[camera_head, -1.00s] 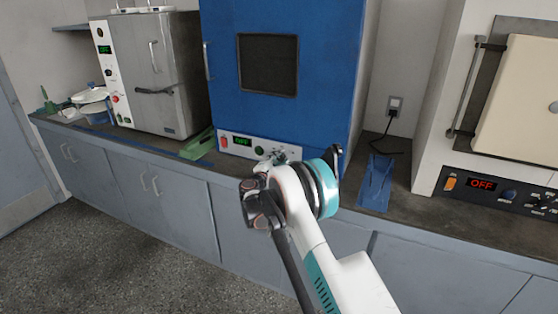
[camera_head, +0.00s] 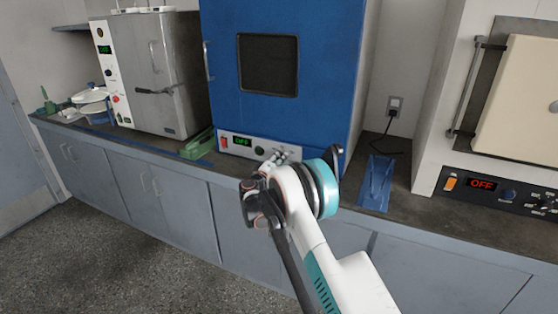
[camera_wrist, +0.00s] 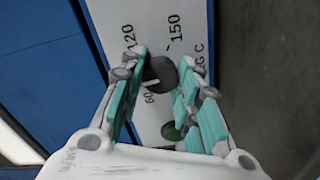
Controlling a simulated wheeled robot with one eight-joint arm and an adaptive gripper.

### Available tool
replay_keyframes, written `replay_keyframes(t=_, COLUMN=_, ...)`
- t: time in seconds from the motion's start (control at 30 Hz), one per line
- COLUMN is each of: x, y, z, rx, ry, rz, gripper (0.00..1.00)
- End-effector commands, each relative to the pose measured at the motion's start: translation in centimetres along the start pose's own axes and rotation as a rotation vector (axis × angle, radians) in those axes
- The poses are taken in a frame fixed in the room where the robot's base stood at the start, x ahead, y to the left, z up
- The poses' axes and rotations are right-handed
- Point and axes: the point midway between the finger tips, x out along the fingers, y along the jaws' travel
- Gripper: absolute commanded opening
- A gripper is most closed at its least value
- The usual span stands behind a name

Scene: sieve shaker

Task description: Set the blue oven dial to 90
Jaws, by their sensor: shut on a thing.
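The blue oven (camera_head: 320,80) stands on the counter, with a white control panel (camera_head: 230,148) along its lower front. In the wrist view its dark round dial (camera_wrist: 161,72) sits on the white panel, with 120 and 150 printed above it and 60 below left. A short pale mark shows on the dial's lower left side; its exact reading is unclear. My gripper (camera_wrist: 162,80) has its teal fingers on both sides of the dial, shut on it. In the head view my gripper (camera_head: 282,156) is at the panel's right part and hides the dial.
The panel also carries a red switch (camera_head: 223,142), a green display reading OFF (camera_head: 243,141) and a green button (camera_head: 259,151). A grey oven (camera_head: 165,75) stands left, a cream-doored one (camera_head: 515,100) right. Blue (camera_head: 377,180) and green (camera_head: 198,144) items lie on the counter.

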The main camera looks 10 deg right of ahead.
Motion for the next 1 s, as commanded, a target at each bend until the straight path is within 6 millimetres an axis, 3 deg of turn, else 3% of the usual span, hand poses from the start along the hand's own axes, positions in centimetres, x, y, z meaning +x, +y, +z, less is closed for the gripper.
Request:
replay_keyframes(t=0.77, x=-0.08, y=-0.16, z=0.15, rx=0.104, ry=-0.003, rz=-0.001, gripper=0.06)
replay_keyframes(t=0.8, x=-0.08, y=-0.16, z=0.15, rx=0.104, ry=-0.003, rz=-0.001, gripper=0.37)
replay_keyframes(t=0.87, x=-0.07, y=-0.15, z=0.14, rx=0.104, ry=-0.003, rz=-0.001, gripper=0.50)
replay_keyframes(t=1.0, x=-0.05, y=-0.10, z=0.09, rx=0.103, ry=-0.002, rz=-0.001, gripper=0.51)
